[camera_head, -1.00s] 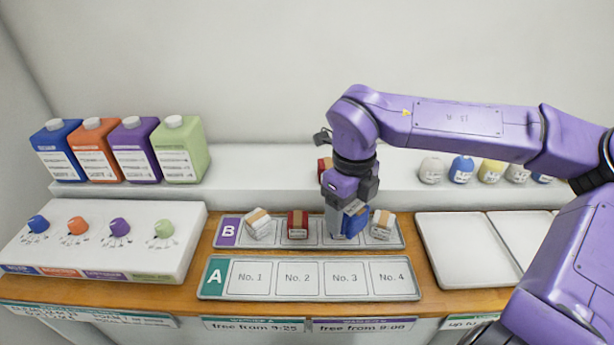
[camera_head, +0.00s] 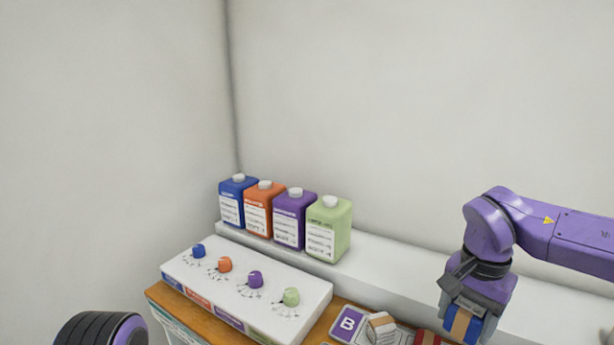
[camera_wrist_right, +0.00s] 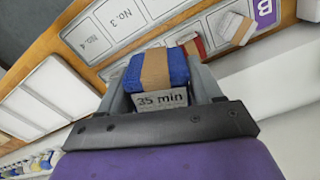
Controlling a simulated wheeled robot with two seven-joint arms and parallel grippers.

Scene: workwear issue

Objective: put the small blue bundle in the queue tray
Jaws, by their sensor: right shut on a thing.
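The small blue bundle (camera_head: 461,323), with a tan band, is in my right gripper (camera_head: 468,318). The gripper is shut on it and appears to hold it above the trays. In the right wrist view the blue bundle (camera_wrist_right: 172,68) shows a "35 min" label between the fingers. Tray B (camera_head: 347,324) is cut off by the bottom edge of the head view. Tray A (camera_wrist_right: 100,32) shows only in the right wrist view, its No. 3 and No. 4 places bare. No tray in view is legibly marked as the queue. My left gripper is out of view.
A white bundle (camera_head: 381,326) and a red bundle (camera_head: 427,338) lie in tray B. A white panel with coloured knobs (camera_head: 240,290) and several bottles (camera_head: 295,218) stand left of it. White flat trays (camera_wrist_right: 32,95) show in the wrist view.

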